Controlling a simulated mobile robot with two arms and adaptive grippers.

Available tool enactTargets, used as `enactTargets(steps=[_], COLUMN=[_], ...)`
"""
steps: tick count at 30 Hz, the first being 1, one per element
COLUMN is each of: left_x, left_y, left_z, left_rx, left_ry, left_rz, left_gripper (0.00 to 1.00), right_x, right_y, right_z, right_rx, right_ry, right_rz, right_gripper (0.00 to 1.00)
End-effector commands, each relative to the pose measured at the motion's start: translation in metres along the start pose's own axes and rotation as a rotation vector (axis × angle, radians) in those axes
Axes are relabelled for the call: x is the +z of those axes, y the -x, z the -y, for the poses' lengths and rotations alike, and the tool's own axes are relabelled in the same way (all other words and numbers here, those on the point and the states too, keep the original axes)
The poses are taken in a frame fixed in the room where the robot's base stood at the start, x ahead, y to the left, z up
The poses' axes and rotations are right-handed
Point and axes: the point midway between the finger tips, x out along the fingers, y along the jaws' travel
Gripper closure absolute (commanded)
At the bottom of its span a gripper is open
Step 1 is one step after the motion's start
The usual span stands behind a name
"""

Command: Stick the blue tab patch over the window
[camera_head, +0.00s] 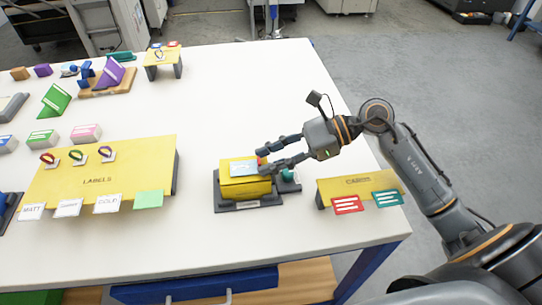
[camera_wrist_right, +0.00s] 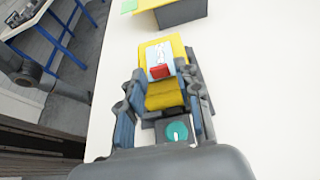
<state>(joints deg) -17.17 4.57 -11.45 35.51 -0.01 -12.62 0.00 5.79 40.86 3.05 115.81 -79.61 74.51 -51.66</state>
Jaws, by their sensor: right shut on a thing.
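A yellow box (camera_head: 245,187) sits on a dark base near the table's front right, with a pale blue-and-white sheet (camera_head: 243,169) on its top; the sheet also shows in the right wrist view (camera_wrist_right: 158,50). A small red piece (camera_wrist_right: 160,72) is at the sheet's near end. My right gripper (camera_head: 263,160) reaches in from the right, its fingertips on either side of the red piece, and is shut on it. I cannot tell whether the red piece is joined to the sheet. I cannot make out a blue tab on it. My left gripper is not in view.
A teal round part (camera_head: 288,175) sits at the base's right end. A yellow stand (camera_head: 335,187) with red and teal cards is to the right. A yellow LABELS stand (camera_head: 100,165) with labels and coloured loops is left. The table's middle back is clear.

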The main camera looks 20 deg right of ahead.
Motion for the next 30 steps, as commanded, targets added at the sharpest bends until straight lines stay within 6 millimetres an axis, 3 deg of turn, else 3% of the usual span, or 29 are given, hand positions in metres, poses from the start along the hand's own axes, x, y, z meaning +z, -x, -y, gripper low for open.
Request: enactTargets(steps=[30], left_x=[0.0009], left_y=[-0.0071], left_z=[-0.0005], left_rx=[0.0], left_ry=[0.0], left_rz=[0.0], left_gripper=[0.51], right_x=[-0.0068], right_y=[-0.0027], right_z=[-0.0004], right_rx=[0.002], right_ry=[-0.002], right_rz=[-0.003], right_gripper=[0.75])
